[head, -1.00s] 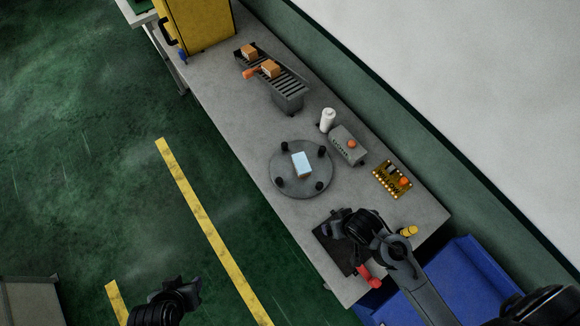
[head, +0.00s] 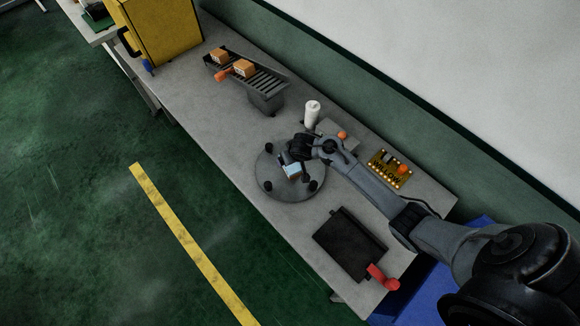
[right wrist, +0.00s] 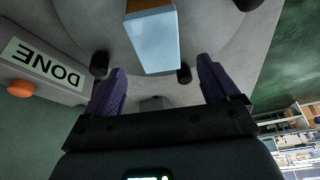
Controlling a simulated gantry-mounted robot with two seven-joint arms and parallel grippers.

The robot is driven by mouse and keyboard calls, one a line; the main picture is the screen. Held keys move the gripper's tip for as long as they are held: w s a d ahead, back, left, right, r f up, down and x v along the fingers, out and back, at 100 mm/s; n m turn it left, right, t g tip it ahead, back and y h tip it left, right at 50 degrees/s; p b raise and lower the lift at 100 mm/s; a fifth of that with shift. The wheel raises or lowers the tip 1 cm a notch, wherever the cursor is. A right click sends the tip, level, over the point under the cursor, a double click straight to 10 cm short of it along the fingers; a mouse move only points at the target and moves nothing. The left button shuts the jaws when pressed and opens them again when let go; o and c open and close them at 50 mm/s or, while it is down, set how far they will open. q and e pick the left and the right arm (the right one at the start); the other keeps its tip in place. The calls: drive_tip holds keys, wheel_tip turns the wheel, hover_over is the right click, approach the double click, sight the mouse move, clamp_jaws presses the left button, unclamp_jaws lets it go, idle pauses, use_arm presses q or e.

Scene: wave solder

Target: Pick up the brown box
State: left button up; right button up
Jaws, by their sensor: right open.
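A box with a pale blue top and a brown side (head: 293,171) sits on the round grey turntable (head: 277,191). In the right wrist view the same box (right wrist: 153,42) shows its pale blue face and a strip of brown side. My right gripper (head: 291,161) is over the turntable right beside the box, partly hiding it. In the right wrist view its purple fingers (right wrist: 160,75) are apart with nothing between them, and the box is just beyond the tips. Two other brown boxes (head: 243,68) (head: 219,56) sit on the roller conveyor. My left gripper is out of view.
Black posts (head: 267,198) stand around the turntable's rim. A white bottle (head: 312,113), a grey control box (right wrist: 40,72) marked DONE and a circuit board (head: 389,170) are close by. A black plate with a red handle (head: 382,278) lies at the front.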

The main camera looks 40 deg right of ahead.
sight(293, 171)
drive_tip(key=shift+w+f, duration=0.25)
drive_tip(key=shift+f, duration=0.4)
drive_tip(key=f, duration=0.2)
drive_tip(key=f+b, duration=0.1)
drive_tip(key=f, duration=0.1)
drive_tip(key=shift+w+d+f, duration=0.15)
drive_tip(key=shift+w+d, duration=0.05)
drive_tip(key=shift+w+f, duration=0.25)
drive_tip(key=shift+f, duration=0.25)
drive_tip(key=shift+f, duration=0.1)
drive_tip(key=shift+f, duration=0.15)
